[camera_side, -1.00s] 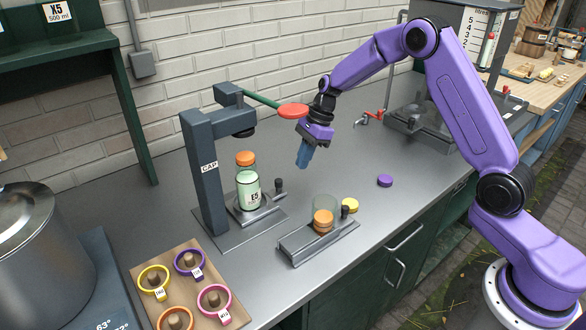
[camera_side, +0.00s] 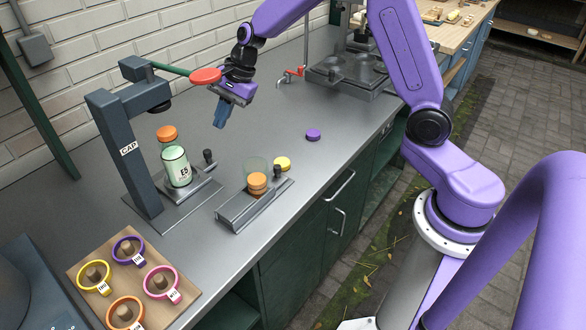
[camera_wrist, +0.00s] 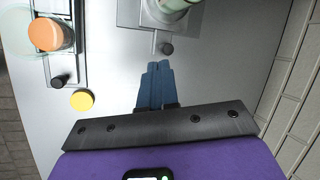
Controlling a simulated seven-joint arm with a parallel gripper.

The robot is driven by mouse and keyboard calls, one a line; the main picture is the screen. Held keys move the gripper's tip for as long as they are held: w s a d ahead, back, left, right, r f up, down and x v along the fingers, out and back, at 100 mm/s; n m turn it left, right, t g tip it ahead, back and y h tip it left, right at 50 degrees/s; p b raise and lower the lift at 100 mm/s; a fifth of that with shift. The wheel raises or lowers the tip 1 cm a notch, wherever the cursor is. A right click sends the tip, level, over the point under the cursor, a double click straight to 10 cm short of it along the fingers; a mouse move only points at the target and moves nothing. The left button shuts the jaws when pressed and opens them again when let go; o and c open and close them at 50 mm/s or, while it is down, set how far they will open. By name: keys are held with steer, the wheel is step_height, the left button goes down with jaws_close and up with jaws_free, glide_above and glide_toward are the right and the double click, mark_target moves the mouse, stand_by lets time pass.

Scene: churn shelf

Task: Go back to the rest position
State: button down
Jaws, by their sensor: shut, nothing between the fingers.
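My gripper (camera_side: 219,122) hangs over the grey counter, right of the capping stand, just below and right of the red lever knob (camera_side: 205,76). Its blue fingers are shut and empty, pointing down; they also show in the wrist view (camera_wrist: 157,85). The dark capping stand, marked CAP (camera_side: 127,150), has a green lever (camera_side: 170,68). Whether the cap is seated cannot be told. No marker for a rest position shows.
A metal holder (camera_side: 236,213) carries orange caps (camera_side: 257,182) by a clear cylinder. A yellow cap (camera_side: 282,164) and a purple cap (camera_side: 313,134) lie on the counter. A wooden board (camera_side: 76,268) with coloured rings is front left. A red tap (camera_side: 291,73) stands behind, with clear counter before it.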

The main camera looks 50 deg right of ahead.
steer(key=s+a+r+n+g, duration=0.1)
steer(key=s+a+r+n, duration=0.15)
steer(key=s+n, duration=0.6)
steer(key=s+a+r+n+g, duration=0.1)
steer(key=s+a+n, duration=0.3)
steer(key=s, duration=0.8)
steer(key=s+d+n+h, duration=0.2)
steer(key=s+d+n, duration=0.3)
steer(key=s+n, duration=0.2)
steer(key=s+d+n+h, duration=0.1)
steer(key=s+d+n, duration=0.4)
steer(key=s+n, duration=0.2)
steer(key=shift+s+g+h, duration=0.4)
steer(key=shift+s, duration=0.85)
